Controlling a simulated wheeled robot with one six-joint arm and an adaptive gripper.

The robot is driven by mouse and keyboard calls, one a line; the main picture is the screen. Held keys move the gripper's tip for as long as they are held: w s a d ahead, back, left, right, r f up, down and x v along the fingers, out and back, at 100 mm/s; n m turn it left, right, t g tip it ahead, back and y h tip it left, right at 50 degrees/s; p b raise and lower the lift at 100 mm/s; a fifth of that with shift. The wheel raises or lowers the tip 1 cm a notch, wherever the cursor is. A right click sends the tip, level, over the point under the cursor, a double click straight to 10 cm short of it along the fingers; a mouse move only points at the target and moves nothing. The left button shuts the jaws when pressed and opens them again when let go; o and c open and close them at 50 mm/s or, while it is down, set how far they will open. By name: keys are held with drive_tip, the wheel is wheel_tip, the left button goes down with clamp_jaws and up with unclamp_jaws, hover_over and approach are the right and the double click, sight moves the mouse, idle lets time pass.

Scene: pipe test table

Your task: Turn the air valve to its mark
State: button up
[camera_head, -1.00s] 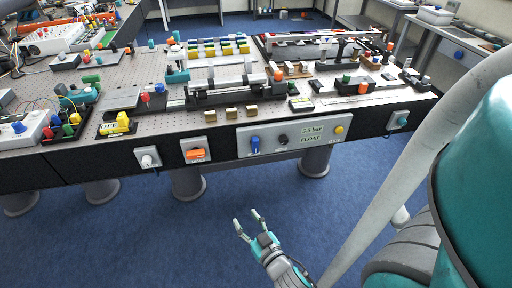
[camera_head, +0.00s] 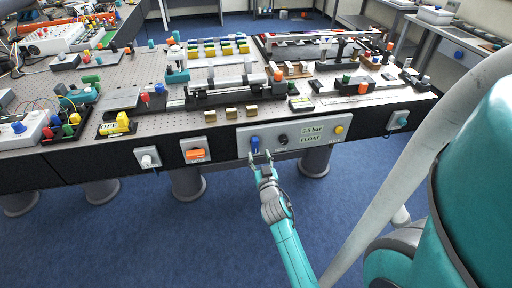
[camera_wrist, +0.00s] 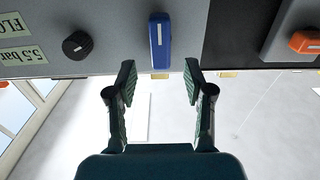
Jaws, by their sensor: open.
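A blue handle (camera_head: 255,143) sits on the grey panel (camera_head: 240,139) on the table's front. In the wrist view the blue handle (camera_wrist: 160,42) has a white line along it and stands upright in the picture. My gripper (camera_head: 260,156) is in front of the panel, just below the handle. In the wrist view my gripper (camera_wrist: 161,88) is open and empty, its two fingers apart on either side of the handle's line, with the handle beyond the tips. I see no contact. I cannot make out a sure target mark.
A black knob (camera_head: 283,139) is right of the blue handle, beside labels "5.5 bar" and "FLOAT" (camera_head: 311,134). A yellow button (camera_head: 338,130) is further right. An orange handle (camera_head: 195,154) is on a separate plate to the left. The floor below is clear.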

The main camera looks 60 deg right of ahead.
sight(256, 146)
drive_tip(key=shift+x, duration=2.85)
clamp_jaws()
